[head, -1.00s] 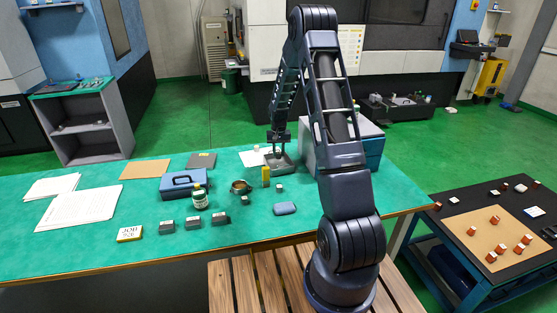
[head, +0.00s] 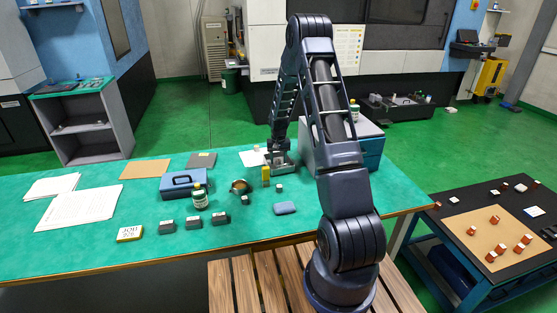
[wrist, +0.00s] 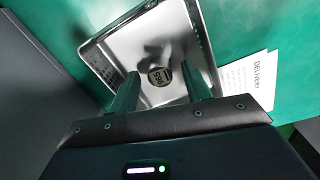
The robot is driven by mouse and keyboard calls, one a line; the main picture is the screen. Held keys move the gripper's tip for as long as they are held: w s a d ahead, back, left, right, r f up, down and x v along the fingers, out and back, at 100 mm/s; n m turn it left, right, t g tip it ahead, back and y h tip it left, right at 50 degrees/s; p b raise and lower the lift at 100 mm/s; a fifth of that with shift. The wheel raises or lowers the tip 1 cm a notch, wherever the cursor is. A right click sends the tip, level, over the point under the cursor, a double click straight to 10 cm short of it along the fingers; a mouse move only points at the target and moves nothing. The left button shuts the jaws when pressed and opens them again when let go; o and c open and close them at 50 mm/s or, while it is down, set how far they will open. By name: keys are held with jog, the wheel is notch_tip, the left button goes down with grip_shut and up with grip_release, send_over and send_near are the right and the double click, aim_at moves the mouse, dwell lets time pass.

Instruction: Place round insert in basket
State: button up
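The basket is a shiny metal tray (wrist: 180,40) filling the upper middle of the wrist view. In the head view it (head: 291,168) stands at the far right part of the green table. My gripper (wrist: 162,88) is open, with a clear gap on both sides of the insert. In the head view my gripper (head: 279,159) is down at the basket, and its fingers are partly hidden. I cannot tell whether the insert touches the basket floor.
A grey cabinet (head: 312,140) stands close to the right of the basket. A delivery paper (wrist: 250,85) lies beside the basket. A blue case (head: 183,185) stands further left.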

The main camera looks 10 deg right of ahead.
aim_at(278, 161)
jog(key=shift+r, duration=0.1)
jog(key=s+r+t, duration=0.1)
jog(key=s+r, duration=0.3)
jog(key=r, duration=0.9)
jog(key=s+r, duration=0.5)
jog(key=r, duration=0.7)
jog(key=s+r+t, duration=0.1)
jog(key=s+r, duration=0.8)
jog(key=s, duration=0.1)
jog(key=s+r+n+t, duration=0.1)
jog(key=s+r, duration=0.1)
jog(key=s, duration=1.1)
jog(key=s+r+t, duration=0.1)
jog(key=s+r, duration=0.1)
jog(key=s, duration=1.1)
jog(key=shift+d+r+n+t, duration=0.2)
jog(key=shift+r+n+t, duration=0.1)
jog(key=shift+r+n, duration=0.1)
